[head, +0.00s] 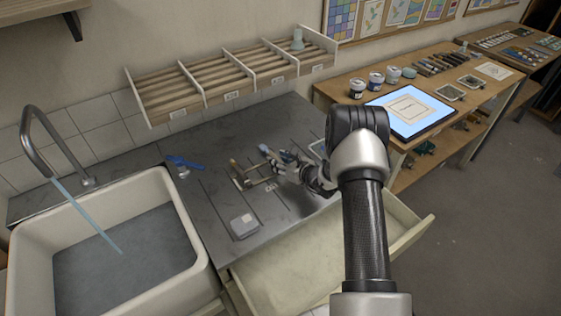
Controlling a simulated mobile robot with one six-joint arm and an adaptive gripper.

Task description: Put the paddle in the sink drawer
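My gripper (273,164) is low over the grey counter, with its fingers pointing left. A small tool with a pale wooden end and a thin bar (241,176) lies at the fingertips. I cannot tell whether this is the paddle, or whether the fingers touch it. A small pale-blue part shows at the fingers, too small to make out. The sink drawer (412,236) stands pulled out below the counter's front edge. Its visible floor looks empty, and my arm hides part of it.
The white sink (189,235) is at left, with water running from the tap (38,150). A blue tool (183,162) and a grey block (243,225) lie on the counter. A slatted rack (232,77) hangs behind. A wooden bench (335,92) with jars and a lit panel stands at right.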

